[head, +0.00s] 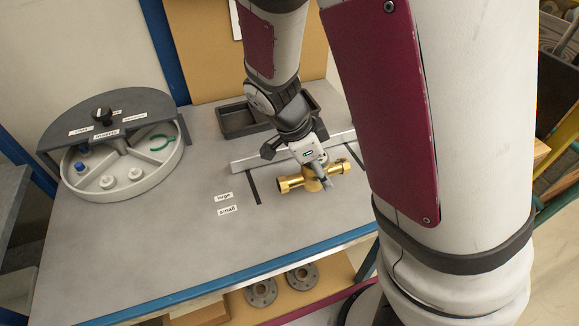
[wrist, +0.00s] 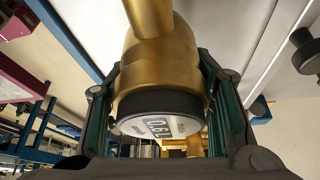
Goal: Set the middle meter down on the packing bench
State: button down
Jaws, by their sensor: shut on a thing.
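A brass meter (head: 292,184) with a pipe end at each side is under my gripper (head: 314,170) in the head view. My gripper reaches down over its middle and hides much of it. In the wrist view the brass body (wrist: 160,65) and its dark-rimmed round dial with a number on it sit between both fingers (wrist: 170,95). The fingers are shut on the meter. It is over the right part of the grey bench top (head: 185,235), near two black stripes. I cannot tell whether it touches the top.
Labels "large" and "small" (head: 227,210) lie left of the meter. A grey rail (head: 250,161) and a dark tray (head: 238,119) are behind it. A round compartment tray (head: 140,181) with a dark half cover stands at left. The front left bench top is clear.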

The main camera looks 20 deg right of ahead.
jog(key=w+a+b, duration=0.2)
jog(key=w, duration=0.1)
jog(key=w+a+b, duration=0.1)
jog(key=shift+w+a+f, duration=0.25)
jog(key=shift+a+f, duration=0.05)
notch_tip(320, 180, down, 4)
jog(key=b, duration=0.3)
jog(key=shift+r+b, duration=0.25)
jog(key=shift+b, duration=0.05)
jog(key=c, duration=0.7)
grip_release()
jog(key=shift+c, duration=0.2)
